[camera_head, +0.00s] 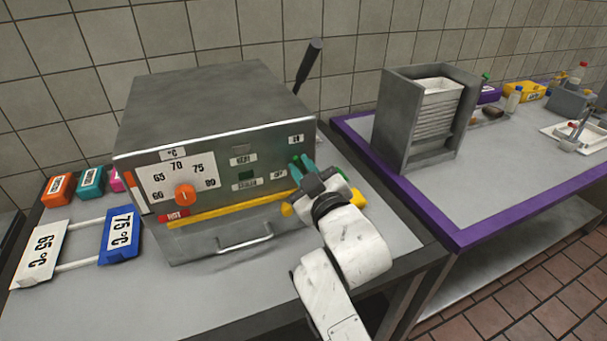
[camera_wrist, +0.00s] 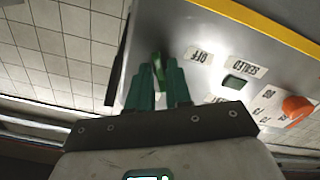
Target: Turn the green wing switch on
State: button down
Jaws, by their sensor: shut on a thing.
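The green wing switch (camera_wrist: 158,62) is on the front panel of the grey metal machine (camera_head: 205,110), at the panel's right end. The ON label (camera_head: 296,139) is above it and the OFF label (camera_head: 278,174) is below left. My gripper (camera_head: 303,165) is at the panel with its green fingers on the switch. In the wrist view, my gripper (camera_wrist: 158,72) has one finger on each side of the switch, shut on it. The fingers hide most of the switch in the head view, so its exact angle is unclear.
An orange dial knob (camera_head: 185,195) and a yellow bar (camera_head: 230,210) are on the same panel. A handle (camera_head: 245,240) sticks out below. A black lever (camera_head: 308,65) rises behind. Temperature cards (camera_head: 120,237) lie left. A purple-edged table (camera_head: 470,235) holds a metal rack (camera_head: 405,115).

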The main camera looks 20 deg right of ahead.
jog(key=m+b, duration=0.1)
jog(key=m, duration=0.4)
jog(key=shift+f+b, duration=0.15)
jog(key=shift+b, duration=0.25)
jog(key=shift+m, duration=0.4)
jog(key=c, duration=1.2)
grip_release()
jog(key=shift+s, duration=0.1)
jog(key=s+b, duration=0.1)
jog(key=s, duration=0.9)
jog(key=shift+s+b, duration=0.3)
